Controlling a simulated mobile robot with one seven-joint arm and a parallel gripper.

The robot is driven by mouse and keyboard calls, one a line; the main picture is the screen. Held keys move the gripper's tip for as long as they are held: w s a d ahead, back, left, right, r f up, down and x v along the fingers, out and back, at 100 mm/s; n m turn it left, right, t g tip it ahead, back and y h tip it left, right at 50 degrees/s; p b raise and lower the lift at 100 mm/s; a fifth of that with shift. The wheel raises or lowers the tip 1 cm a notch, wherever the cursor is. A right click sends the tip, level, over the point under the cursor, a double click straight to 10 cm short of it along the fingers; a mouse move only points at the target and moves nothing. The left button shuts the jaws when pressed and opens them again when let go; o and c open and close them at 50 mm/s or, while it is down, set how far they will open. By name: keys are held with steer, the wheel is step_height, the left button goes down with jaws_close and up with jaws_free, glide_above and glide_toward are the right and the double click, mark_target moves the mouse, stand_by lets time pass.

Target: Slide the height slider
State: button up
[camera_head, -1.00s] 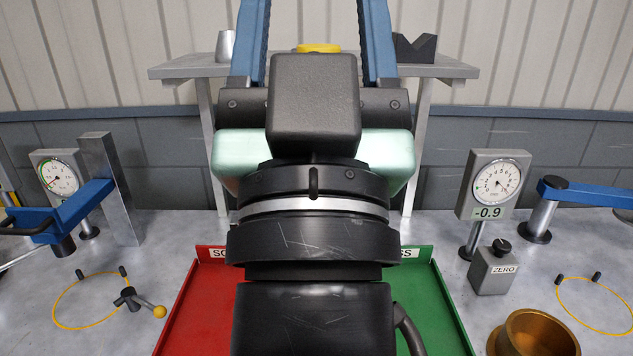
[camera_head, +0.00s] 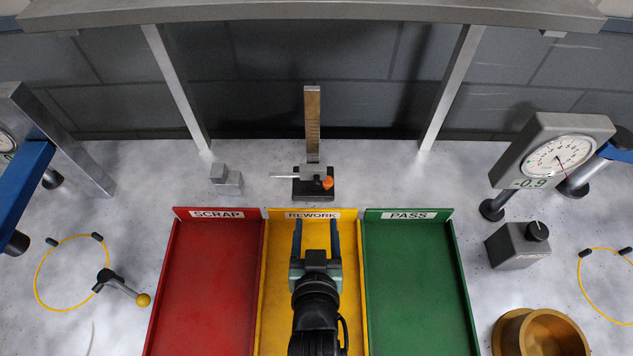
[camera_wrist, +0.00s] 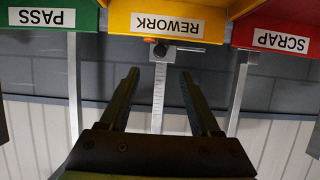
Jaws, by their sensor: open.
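The height gauge stands behind the yellow bin, with an upright graduated column (camera_head: 312,125) on a dark base (camera_head: 300,190). Its grey slider (camera_head: 310,172) sits low on the column, just above the base, with a thin arm pointing left and an orange knob (camera_head: 328,183) on the right. My gripper (camera_head: 316,227) is open and empty over the far end of the yellow bin, in front of the gauge and apart from it. In the wrist view, the picture is inverted; the column (camera_wrist: 158,105) and slider (camera_wrist: 165,54) show between and beyond my fingers (camera_wrist: 160,75).
Red SCRAP (camera_head: 210,290), yellow REWORK (camera_head: 280,260) and green PASS (camera_head: 415,290) bins lie side by side. A small grey block (camera_head: 227,180) stands left of the gauge. A shelf (camera_head: 310,12) spans above on legs. A dial indicator (camera_head: 556,155) and brass bowl (camera_head: 545,335) stand right.

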mark_target(317, 187)
steer(key=p+x, duration=0.1)
steer(key=x, duration=1)
steer(key=shift+w, duration=0.4)
jaws_close()
steer(key=shift+r, duration=0.1)
stand_by(0.8)
